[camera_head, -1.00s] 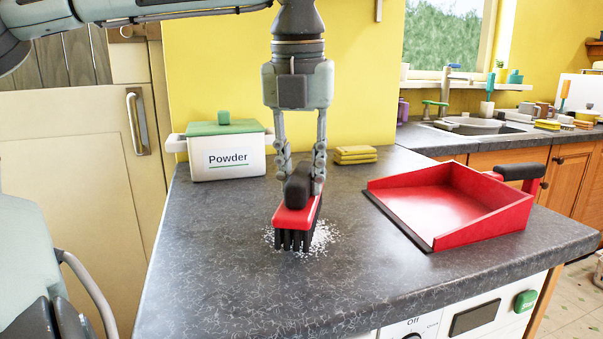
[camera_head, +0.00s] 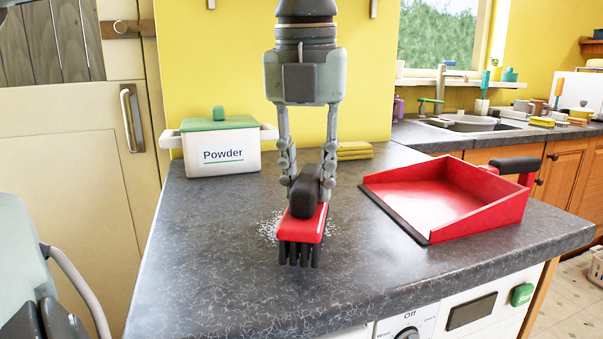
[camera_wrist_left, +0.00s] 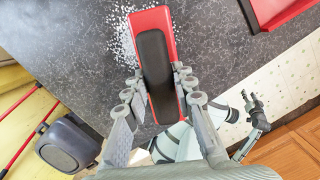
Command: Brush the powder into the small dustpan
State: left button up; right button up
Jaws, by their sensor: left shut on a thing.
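My left gripper (camera_head: 307,178) is shut on the black grip of a red brush (camera_head: 303,228) with dark bristles pointing down. The brush also shows in the left wrist view (camera_wrist_left: 165,18), with the left gripper's fingers (camera_wrist_left: 157,98) on either side of its grip. White powder (camera_head: 268,226) lies scattered on the dark worktop behind and beside the brush, partly hidden by it. It shows in the left wrist view (camera_wrist_left: 123,42). The red dustpan (camera_head: 482,216) stands to the right, its low dark lip facing the brush. My right gripper (camera_wrist_left: 255,112) seems to show small in the left wrist view; its opening is unclear.
A white box labelled Powder (camera_head: 222,156) with a green lid stands at the back left. Yellow sponges (camera_head: 353,151) lie behind the gripper. The worktop's front edge (camera_head: 385,310) is close. Clear worktop lies between brush and dustpan.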

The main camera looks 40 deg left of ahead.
pick_arm(q)
jog(key=shift+s+d+b, duration=0.15)
jog(key=shift+s+d, duration=0.3)
jog(key=shift+d, duration=0.45)
jog(key=shift+s+d+b, duration=0.15)
jog(key=shift+s+d, duration=0.35)
jog(key=shift+d, duration=0.4)
jog(key=shift+s+d+b, duration=0.15)
jog(key=shift+s+d, duration=0.3)
jog(key=shift+d, duration=0.45)
jog(key=shift+f+b, duration=0.85)
jog(key=shift+f, duration=0.1)
jog(key=shift+w+a, duration=0.4)
jog(key=shift+a, duration=0.4)
jog(key=shift+w+a, duration=0.45)
jog(key=shift+a, duration=0.4)
jog(key=shift+w+a, duration=0.4)
jog(key=shift+a, duration=0.4)
jog(key=shift+a, duration=0.1)
jog(key=shift+w+a+p, duration=0.15)
jog(key=shift+w+a, duration=0.25)
jog(key=shift+a, duration=0.35)
jog(key=shift+w+a+p, duration=0.1)
jog(key=shift+w+a, duration=0.35)
jog(key=shift+a, duration=0.35)
jog(key=shift+w+a+p, duration=0.15)
jog(key=shift+w+a, duration=0.25)
jog(key=shift+a, duration=0.35)
